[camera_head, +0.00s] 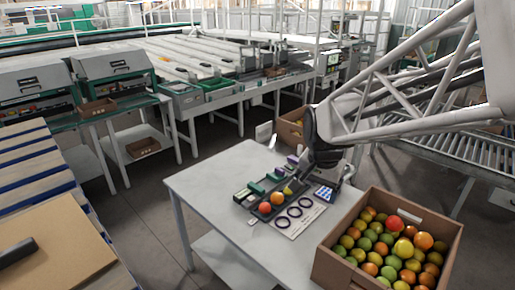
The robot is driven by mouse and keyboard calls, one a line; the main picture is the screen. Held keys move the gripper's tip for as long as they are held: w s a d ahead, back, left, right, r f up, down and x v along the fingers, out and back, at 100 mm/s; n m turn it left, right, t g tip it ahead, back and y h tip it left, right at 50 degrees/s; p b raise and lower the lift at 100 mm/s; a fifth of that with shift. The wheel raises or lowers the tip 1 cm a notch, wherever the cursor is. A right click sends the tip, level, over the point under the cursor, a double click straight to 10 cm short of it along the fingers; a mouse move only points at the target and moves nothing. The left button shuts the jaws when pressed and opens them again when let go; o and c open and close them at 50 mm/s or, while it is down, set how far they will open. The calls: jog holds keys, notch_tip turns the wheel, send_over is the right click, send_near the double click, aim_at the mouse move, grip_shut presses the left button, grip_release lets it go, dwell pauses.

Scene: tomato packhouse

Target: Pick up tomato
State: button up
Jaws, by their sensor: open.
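Two round tomatoes, one red-orange (265,208) and one orange (277,198), sit in a dark holder on the white table (205,190). A yellowish tomato (288,190) sits just behind them in the same row. My gripper (298,178) is dark and hangs low over the back of the table, close to the yellowish tomato. Its fingers are small and hard to make out; it is open. I see nothing held in it.
A white card with purple rings (300,212) lies right of the holder, with a blue keypad-like item (325,193) behind it. Another cardboard box (289,130) stands behind the table. The table's left part is clear. A roller conveyor (470,150) is at right.

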jog(key=w+a+f+m, duration=0.25)
jog(key=w+f, duration=0.25)
jog(key=w, duration=0.4)
jog(key=w+a+f+m, duration=0.25)
jog(key=w+f, duration=0.25)
jog(key=w, duration=0.3)
jog(key=m+g, duration=0.2)
jog(key=m, duration=0.4)
send_over(265, 204)
jog(key=f, duration=1.5)
jog(key=shift+s+d+f, duration=0.15)
jog(key=shift+s+f, duration=0.2)
jog(key=shift+f, duration=0.05)
jog(key=shift+w+f, duration=0.2)
jog(key=shift+f, duration=0.15)
jog(key=shift+f, duration=1.3)
jog(key=shift+w+a+f, duration=0.1)
jog(key=shift+f, duration=1.2)
jog(key=shift+w+a+f, duration=0.1)
jog(key=shift+f, duration=1.2)
